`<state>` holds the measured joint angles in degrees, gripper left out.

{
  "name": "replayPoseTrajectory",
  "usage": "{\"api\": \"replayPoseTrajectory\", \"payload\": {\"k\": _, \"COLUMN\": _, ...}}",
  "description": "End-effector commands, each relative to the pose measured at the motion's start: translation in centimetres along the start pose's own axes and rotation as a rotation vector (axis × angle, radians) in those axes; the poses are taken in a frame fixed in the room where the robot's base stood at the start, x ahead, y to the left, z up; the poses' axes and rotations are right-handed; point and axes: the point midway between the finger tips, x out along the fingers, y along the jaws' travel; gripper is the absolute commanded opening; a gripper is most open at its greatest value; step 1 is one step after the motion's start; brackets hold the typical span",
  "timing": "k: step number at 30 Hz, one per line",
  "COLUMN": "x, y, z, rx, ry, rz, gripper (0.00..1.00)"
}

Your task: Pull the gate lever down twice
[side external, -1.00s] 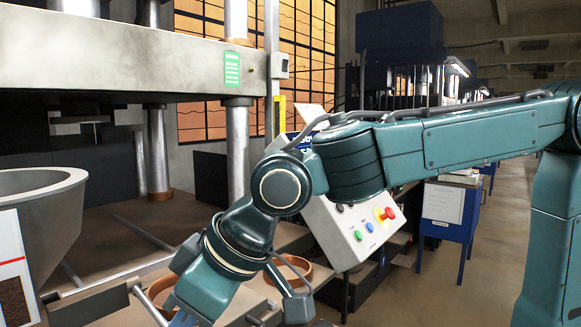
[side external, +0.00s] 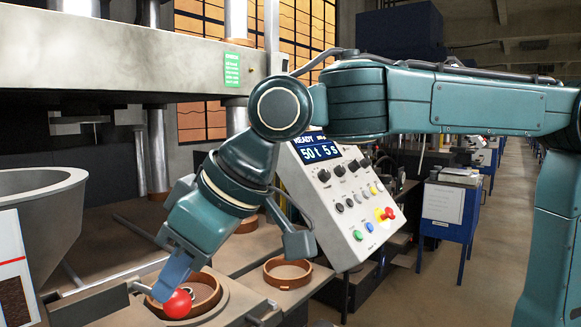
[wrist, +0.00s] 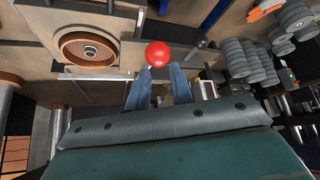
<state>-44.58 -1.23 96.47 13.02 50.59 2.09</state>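The red ball knob (side external: 178,304), which I take to be the gate lever's handle, is at the lower left of the side view. It also shows in the wrist view (wrist: 157,54), just beyond the fingertips. Most of the lever's rod is hidden or cannot be made out. My gripper (side external: 167,288) points down and left, with its blue fingers right beside the knob. In the wrist view the two fingers of my gripper (wrist: 161,70) stand apart with a gap between them. I cannot tell whether they touch the knob.
A control panel (side external: 340,190) with a lit display stands right of the wrist. Brown rings (side external: 288,273) lie on the bench near the gripper. A grey hopper (side external: 40,190) is at the left. Grey disc stacks (wrist: 245,60) show at the right of the wrist view.

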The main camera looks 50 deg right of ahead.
Motion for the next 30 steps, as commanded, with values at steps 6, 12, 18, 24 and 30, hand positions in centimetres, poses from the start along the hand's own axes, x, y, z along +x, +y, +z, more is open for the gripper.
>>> {"api": "replayPoseTrajectory", "payload": {"k": 6, "x": -1.2, "y": 0.0, "z": -0.8, "rx": -0.001, "ry": 0.001, "rz": 0.0, "gripper": 0.22}}
{"api": "replayPoseTrajectory", "payload": {"k": 12, "x": -1.9, "y": -0.1, "z": -1.4, "rx": -0.001, "ry": 0.001, "rz": -0.001, "gripper": 0.22}}
{"api": "replayPoseTrajectory", "payload": {"k": 18, "x": -2.1, "y": -0.1, "z": -1.4, "rx": -0.001, "ry": 0.0, "rz": -0.001, "gripper": 0.22}}
{"api": "replayPoseTrajectory", "payload": {"k": 24, "x": -2.0, "y": -0.1, "z": -1.4, "rx": -0.002, "ry": 0.001, "rz": -0.001, "gripper": 0.22}}
{"api": "replayPoseTrajectory", "payload": {"k": 30, "x": -2.0, "y": -0.1, "z": -1.4, "rx": -0.002, "ry": 0.001, "rz": -0.001, "gripper": 0.22}}
